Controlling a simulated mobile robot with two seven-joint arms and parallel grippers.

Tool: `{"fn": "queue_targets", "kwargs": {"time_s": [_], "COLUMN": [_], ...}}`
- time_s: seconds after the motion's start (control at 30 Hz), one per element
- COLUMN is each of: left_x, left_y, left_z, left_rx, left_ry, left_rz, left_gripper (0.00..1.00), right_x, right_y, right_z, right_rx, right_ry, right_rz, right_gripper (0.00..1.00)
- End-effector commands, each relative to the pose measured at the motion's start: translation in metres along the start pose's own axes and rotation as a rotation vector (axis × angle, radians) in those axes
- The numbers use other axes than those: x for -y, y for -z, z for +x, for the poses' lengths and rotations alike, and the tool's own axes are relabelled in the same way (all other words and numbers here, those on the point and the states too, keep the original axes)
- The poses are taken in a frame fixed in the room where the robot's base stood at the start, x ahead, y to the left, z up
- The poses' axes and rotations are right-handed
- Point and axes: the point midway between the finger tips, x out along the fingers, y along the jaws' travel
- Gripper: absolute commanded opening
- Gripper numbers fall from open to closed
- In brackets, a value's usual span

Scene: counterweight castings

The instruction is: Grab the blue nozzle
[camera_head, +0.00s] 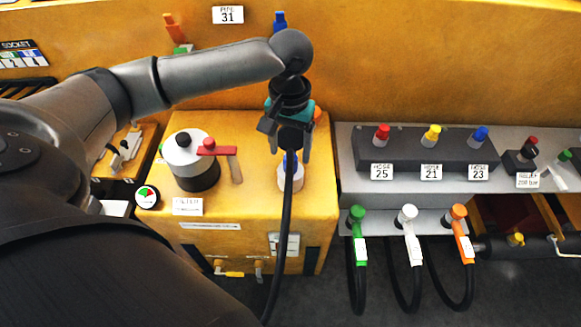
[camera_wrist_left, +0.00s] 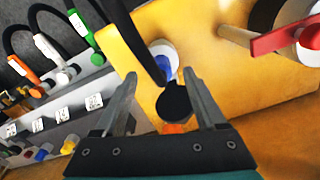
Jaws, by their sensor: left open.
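The blue nozzle (camera_head: 290,160) stands at a white round holder (camera_head: 290,178) on the right part of the yellow cabinet top. My left gripper (camera_head: 289,155) is above it, pointing down and hiding most of it. In the left wrist view a blue part of the nozzle (camera_wrist_left: 164,66) shows beyond the fingertips, partly covered by a black hose (camera_wrist_left: 140,38). My left gripper (camera_wrist_left: 160,78) is open there, its fingers apart on either side of a dark round piece (camera_wrist_left: 173,102). I cannot tell whether they touch anything. My right gripper is not in view.
A pot with a red handle (camera_head: 206,148) stands left of the nozzle. Green (camera_head: 358,240), white (camera_head: 411,240) and orange (camera_head: 460,235) nozzles with black hoses hang at the right. Behind them, a dark block (camera_head: 425,155) carries red, yellow and blue knobs. A yellow wall rises behind.

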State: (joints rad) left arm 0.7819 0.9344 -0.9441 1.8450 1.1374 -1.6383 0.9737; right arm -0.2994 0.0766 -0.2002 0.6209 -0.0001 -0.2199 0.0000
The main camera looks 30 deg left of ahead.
Motion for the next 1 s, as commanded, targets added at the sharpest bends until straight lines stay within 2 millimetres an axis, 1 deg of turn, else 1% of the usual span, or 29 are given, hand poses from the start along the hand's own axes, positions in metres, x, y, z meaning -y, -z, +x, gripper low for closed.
{"fn": "queue_targets", "kwargs": {"time_s": [0.17, 0.3, 0.4, 0.5, 0.73, 1.0], "left_x": [0.000, 0.002, 0.001, 0.001, 0.001, 0.001], "left_y": [0.002, 0.007, 0.007, 0.007, 0.007, 0.007], "left_z": [0.014, 0.036, 0.048, 0.054, 0.055, 0.055], "left_rx": [0.002, 0.002, 0.001, 0.000, -0.001, -0.001], "left_ry": [0.001, 0.001, 0.001, 0.001, 0.000, 0.001], "left_rz": [0.000, -0.001, 0.001, 0.002, 0.002, 0.002], "left_gripper": [0.73, 0.73, 0.73, 0.73, 0.73, 0.43], "right_x": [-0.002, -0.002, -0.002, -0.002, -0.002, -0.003], "right_y": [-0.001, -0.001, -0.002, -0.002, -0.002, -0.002], "right_z": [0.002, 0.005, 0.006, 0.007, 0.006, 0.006], "right_rx": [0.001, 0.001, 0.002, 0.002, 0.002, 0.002], "right_ry": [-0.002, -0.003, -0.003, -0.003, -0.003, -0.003], "right_rz": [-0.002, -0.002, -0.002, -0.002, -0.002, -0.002], "right_gripper": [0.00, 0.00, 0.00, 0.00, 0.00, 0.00]}}
